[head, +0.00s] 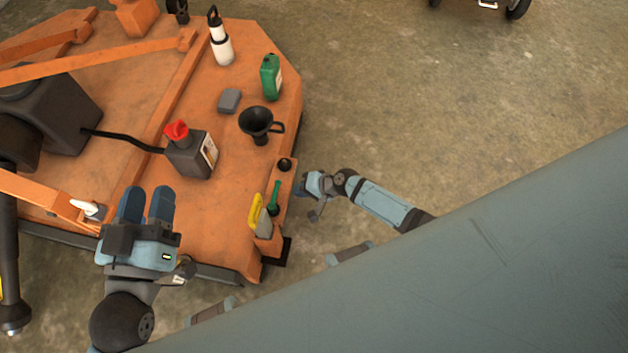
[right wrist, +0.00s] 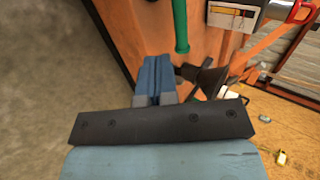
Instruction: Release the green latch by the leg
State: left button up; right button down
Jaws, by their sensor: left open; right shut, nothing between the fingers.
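A green handle (head: 274,192), which looks like the green latch, stands at the right edge of the orange mower deck (head: 225,150). A green bar (right wrist: 180,25) at the top of the right wrist view seems to be the same handle. My right gripper (head: 300,186) is just right of the deck edge, close to the handle and apart from it. Its fingers (right wrist: 155,78) are shut and empty, below and left of the green bar. My left gripper (head: 146,200) is open and empty over the deck's near left part. The leg cannot be made out clearly.
A yellow-handled tool (head: 255,212) and a black knob (head: 285,164) are beside the green handle. A black funnel (head: 258,122), a red-capped can (head: 190,155), a green bottle (head: 271,78) and a white bottle (head: 221,45) stand on the deck.

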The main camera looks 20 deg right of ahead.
aim_at(275, 196)
pick_arm(q)
jog(key=shift+s+d+r+t+h+b, duration=0.1)
jog(key=shift+d+r+t+h+b, duration=0.15)
jog(key=shift+r, duration=0.35)
jog(key=shift+s+d+r+t+h+b, duration=0.15)
jog(key=shift+r+t, duration=0.2)
jog(key=shift+r, duration=0.2)
pick_arm(e)
jog(key=shift+w+a+f, duration=0.25)
jog(key=shift+w+a, duration=0.2)
jog(key=shift+a, duration=0.2)
jog(key=shift+w+a+f, duration=0.2)
jog(key=shift+w+a, duration=0.2)
jog(key=shift+a, duration=0.25)
jog(key=shift+w+a+f, duration=0.25)
jog(key=shift+w+a, duration=0.2)
jog(key=shift+a, duration=0.2)
pick_arm(q)
jog(key=shift+a, duration=0.1)
